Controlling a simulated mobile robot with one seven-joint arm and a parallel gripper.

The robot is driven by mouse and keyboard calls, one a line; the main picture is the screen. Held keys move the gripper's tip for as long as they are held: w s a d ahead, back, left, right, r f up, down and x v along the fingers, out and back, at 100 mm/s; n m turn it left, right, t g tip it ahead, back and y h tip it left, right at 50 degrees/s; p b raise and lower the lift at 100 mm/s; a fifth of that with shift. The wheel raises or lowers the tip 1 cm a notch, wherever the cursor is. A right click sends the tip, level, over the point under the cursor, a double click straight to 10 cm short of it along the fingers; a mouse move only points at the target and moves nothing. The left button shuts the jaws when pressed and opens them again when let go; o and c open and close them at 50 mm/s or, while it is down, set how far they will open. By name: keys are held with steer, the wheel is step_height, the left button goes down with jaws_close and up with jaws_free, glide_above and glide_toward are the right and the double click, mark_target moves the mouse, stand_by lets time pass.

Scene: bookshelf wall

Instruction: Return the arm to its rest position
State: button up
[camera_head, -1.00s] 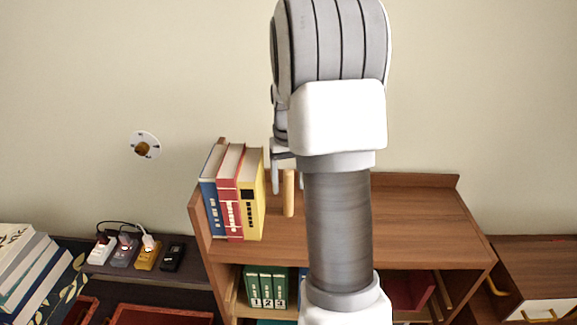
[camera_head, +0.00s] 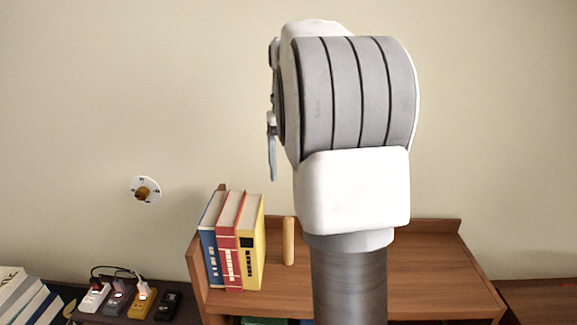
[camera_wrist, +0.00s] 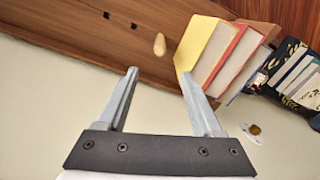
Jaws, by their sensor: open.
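My arm rises through the middle of the head view, in front of the shelf. My gripper (camera_wrist: 162,85) shows in the wrist view with its two fingers apart and nothing between them. In the head view only a grey finger (camera_head: 271,150) shows at the left of my wrist, against the wall; the rest of the gripper is hidden behind my arm. The fingers are above and clear of the shelf top, the books and the wooden peg.
Blue, red and yellow books (camera_head: 231,240) stand upright at the left of the wooden shelf (camera_head: 440,275). A wooden peg (camera_head: 288,241) stands beside them. A round dial (camera_head: 145,190) is on the wall. Small devices (camera_head: 127,300) sit lower left. The wall above is free.

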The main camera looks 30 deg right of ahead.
stand_by(0.3)
steer(key=s+a+f+n+t, duration=0.2)
steer(key=s+a, duration=0.7)
steer(key=a, duration=0.1)
steer(key=s+a+f+n+t, duration=0.2)
steer(key=s+a+t, duration=0.1)
steer(key=s+a, duration=0.7)
steer(key=shift+s+a+f+t, duration=0.2)
steer(key=shift+a+f+t, duration=0.15)
steer(key=shift+a, duration=0.3)
